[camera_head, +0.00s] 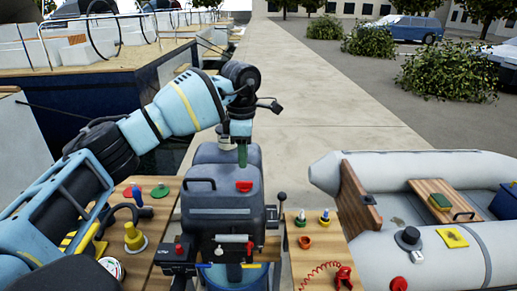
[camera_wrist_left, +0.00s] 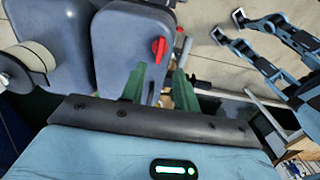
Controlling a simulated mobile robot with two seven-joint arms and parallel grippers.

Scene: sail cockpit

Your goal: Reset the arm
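My left arm reaches in from the left in the head view. Its gripper (camera_head: 242,155) points down over the top of a dark grey unit (camera_head: 222,222) with a red knob. In the left wrist view, the two green fingers of my left gripper (camera_wrist_left: 158,88) stand apart, with nothing clearly held between them. The grey unit (camera_wrist_left: 120,50) and its red knob (camera_wrist_left: 158,46) are close beyond the fingers there. I cannot tell whether the fingers touch it.
A wooden board on the left carries a yellow knob (camera_head: 134,236) and a green disc. A board on the right carries an orange cup (camera_head: 304,242) and a red coiled cord (camera_head: 343,275). A grey inflatable boat (camera_head: 440,165) lies at right. The pale walkway (camera_head: 300,80) behind is clear.

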